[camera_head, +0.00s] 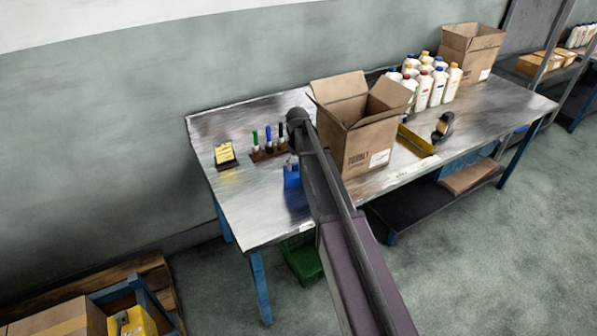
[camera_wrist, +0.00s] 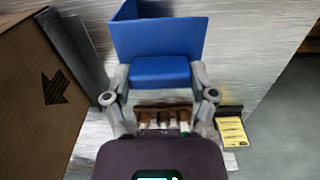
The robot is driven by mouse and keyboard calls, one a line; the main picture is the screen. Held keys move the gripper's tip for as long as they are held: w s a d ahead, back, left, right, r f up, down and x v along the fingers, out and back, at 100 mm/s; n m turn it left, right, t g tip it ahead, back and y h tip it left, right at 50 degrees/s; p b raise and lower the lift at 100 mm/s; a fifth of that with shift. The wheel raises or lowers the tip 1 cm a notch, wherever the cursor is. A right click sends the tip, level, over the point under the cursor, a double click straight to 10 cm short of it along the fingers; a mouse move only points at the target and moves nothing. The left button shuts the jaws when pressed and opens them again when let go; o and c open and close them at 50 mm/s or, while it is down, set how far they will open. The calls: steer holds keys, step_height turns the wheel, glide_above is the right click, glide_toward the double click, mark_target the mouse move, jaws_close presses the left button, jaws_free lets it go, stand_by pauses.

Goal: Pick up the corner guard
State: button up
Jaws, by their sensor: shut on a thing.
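The corner guard is a blue angled piece (camera_wrist: 160,38) with a flat lower face and upright walls, in the upper middle of the wrist view. My gripper (camera_wrist: 160,74) is shut on it, with one grey finger against each side. In the head view the blue corner guard (camera_head: 292,178) shows at the left part of the metal table, beside my arm. My arm hides most of the gripper there. I cannot tell whether the guard touches the tabletop or hangs just above it.
An open cardboard box (camera_head: 372,148) stands close to the right of my arm. A pen holder (camera_head: 266,153) with several markers and a yellow note stand (camera_head: 225,154) are to the left. The table's front left is clear.

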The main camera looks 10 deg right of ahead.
steer(key=shift+r, duration=0.2)
step_height(320, 180, up, 3)
steer(key=p, duration=0.3)
steer(key=shift+f, duration=0.1)
steer(key=s+a+r+p, duration=0.1)
steer(key=s+a, duration=0.1)
steer(key=s, duration=0.5)
steer(key=s+a+p, duration=0.1)
steer(key=s+a, duration=0.1)
steer(key=s, duration=0.6)
steer(key=shift+s+r, duration=0.25)
steer(key=shift+r, duration=0.15)
steer(key=shift+a, duration=0.15)
